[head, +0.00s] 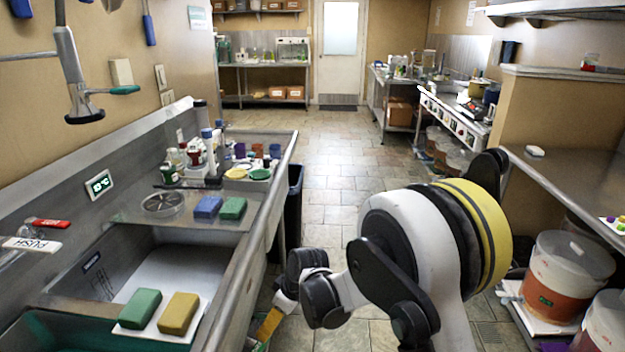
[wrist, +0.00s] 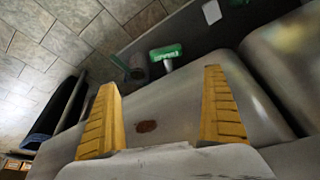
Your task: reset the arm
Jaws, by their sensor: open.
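My arm reaches down over the aisle floor in the head view, beside the front edge of the sink counter. One yellow finger of my gripper (head: 268,326) shows low in that view, and the rest is hidden or cut off. In the wrist view both yellow ribbed fingers of my gripper (wrist: 160,78) stand wide apart. The gripper is open, and nothing is held between the fingers. Beyond them is a pale grey surface with a reddish-brown spot (wrist: 146,126). A green labelled item (wrist: 166,52) lies past the fingertips.
The sink counter (head: 262,205) runs along the left, with green and yellow sponges (head: 178,313) at its front. A dark bin (head: 294,205) stands beside it. White buckets (head: 570,268) sit under the right-hand table (head: 570,190). The tiled aisle (head: 325,160) ahead is clear.

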